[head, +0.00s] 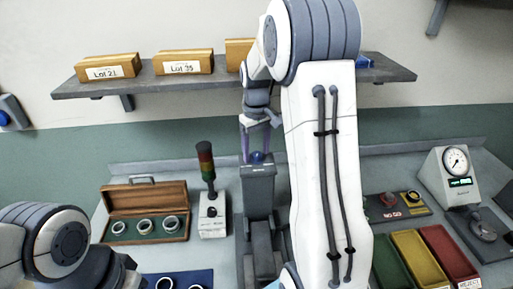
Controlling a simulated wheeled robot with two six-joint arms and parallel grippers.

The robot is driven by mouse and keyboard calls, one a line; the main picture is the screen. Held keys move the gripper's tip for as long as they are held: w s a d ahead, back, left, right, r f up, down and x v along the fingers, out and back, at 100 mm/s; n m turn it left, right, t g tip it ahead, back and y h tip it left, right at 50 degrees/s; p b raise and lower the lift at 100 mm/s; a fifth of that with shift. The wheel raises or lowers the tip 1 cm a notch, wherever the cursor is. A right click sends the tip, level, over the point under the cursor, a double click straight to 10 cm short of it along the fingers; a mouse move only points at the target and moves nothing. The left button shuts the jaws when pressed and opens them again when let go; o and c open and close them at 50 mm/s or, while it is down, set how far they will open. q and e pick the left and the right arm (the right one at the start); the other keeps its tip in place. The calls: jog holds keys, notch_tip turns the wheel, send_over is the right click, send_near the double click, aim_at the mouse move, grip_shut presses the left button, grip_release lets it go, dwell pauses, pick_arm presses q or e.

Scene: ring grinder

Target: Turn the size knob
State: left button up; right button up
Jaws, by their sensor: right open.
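The ring grinder (258,215) is a grey upright machine in the middle of the bench. A small blue knob (257,157), apparently the size knob, sits on its top. My right gripper (256,152) points down over the machine's top, open, with one finger on each side of the knob. I cannot tell whether the fingers touch it. My right arm hides part of the bench right of the grinder. My left arm shows at the lower left, but its fingers are not in view.
A wooden case (146,213) with several rings and a signal tower (206,180) stand left of the grinder. A shelf (150,83) with boxes hangs behind. Green, yellow and red trays (449,254), a button panel (391,206) and a dial gauge (455,175) are at right.

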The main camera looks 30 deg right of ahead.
jog(key=shift+f, duration=0.1)
grip_shut()
jog(key=shift+m, duration=0.3)
jog(key=m, duration=0.5)
jog(key=shift+d+p, duration=0.1)
jog(key=shift+p, duration=0.2)
jog(key=m, duration=0.6)
jog(key=shift+m, duration=0.3)
grip_release()
